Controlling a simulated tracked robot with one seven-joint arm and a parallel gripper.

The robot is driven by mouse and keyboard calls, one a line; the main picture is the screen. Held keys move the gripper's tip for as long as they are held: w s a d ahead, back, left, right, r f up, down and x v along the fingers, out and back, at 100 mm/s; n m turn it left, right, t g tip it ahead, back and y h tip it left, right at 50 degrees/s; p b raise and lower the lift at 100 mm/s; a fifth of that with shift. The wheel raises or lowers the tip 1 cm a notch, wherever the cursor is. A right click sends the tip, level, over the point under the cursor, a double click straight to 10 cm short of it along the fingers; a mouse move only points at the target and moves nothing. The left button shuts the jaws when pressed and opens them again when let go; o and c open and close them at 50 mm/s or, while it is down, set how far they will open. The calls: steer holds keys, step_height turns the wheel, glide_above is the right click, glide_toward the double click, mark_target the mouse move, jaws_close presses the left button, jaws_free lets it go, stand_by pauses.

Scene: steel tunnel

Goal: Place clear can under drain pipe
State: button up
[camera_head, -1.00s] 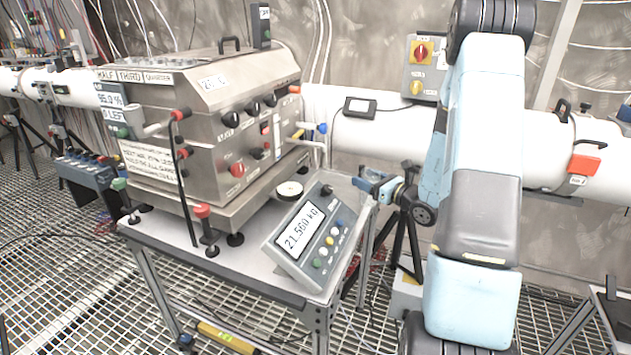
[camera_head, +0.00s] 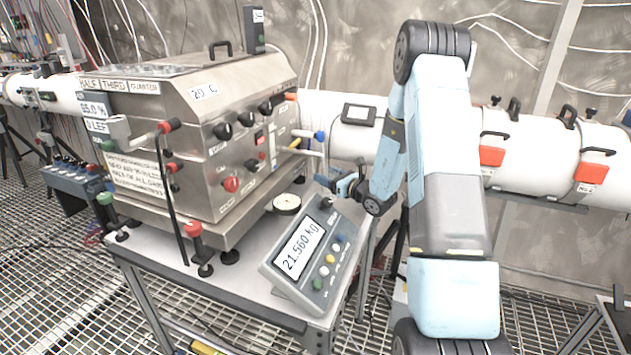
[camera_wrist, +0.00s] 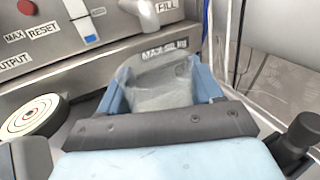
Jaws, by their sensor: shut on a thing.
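The clear can (camera_wrist: 160,88) is a translucent vessel between the two blue fingers of my gripper (camera_wrist: 162,92) in the wrist view. My gripper is shut on it. In the head view my gripper (camera_head: 342,184) is low beside the right end of the steel machine, behind the scale display; the can is too small to make out there. A grey pipe end (camera_wrist: 146,12) beside a FILL label sticks out above and just beyond the can in the wrist view. In the head view, short pipes with blue and yellow handles (camera_head: 308,140) stick out from that end. I cannot tell which is the drain pipe.
The steel machine (camera_head: 205,140) stands on a table (camera_head: 235,290). A scale display (camera_head: 305,255) reading 21.560 kg is at the table's front right. A round dial (camera_head: 286,203) lies near my gripper. A large white pipe (camera_head: 350,140) runs behind.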

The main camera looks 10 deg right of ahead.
steer(key=shift+w+a+f, duration=0.45)
steer(key=shift+w+f, duration=0.15)
steer(key=shift+w, duration=0.15)
steer(key=shift+w+a+f, duration=0.4)
steer(key=shift+w+f, duration=0.15)
steer(key=shift+w, duration=0.15)
steer(key=shift+w+a+f, duration=0.45)
steer(key=shift+w+f, duration=0.15)
steer(key=shift+w, duration=0.15)
steer(key=o, duration=1.1)
steer(key=shift+f, duration=0.1)
steer(key=v, duration=1.2)
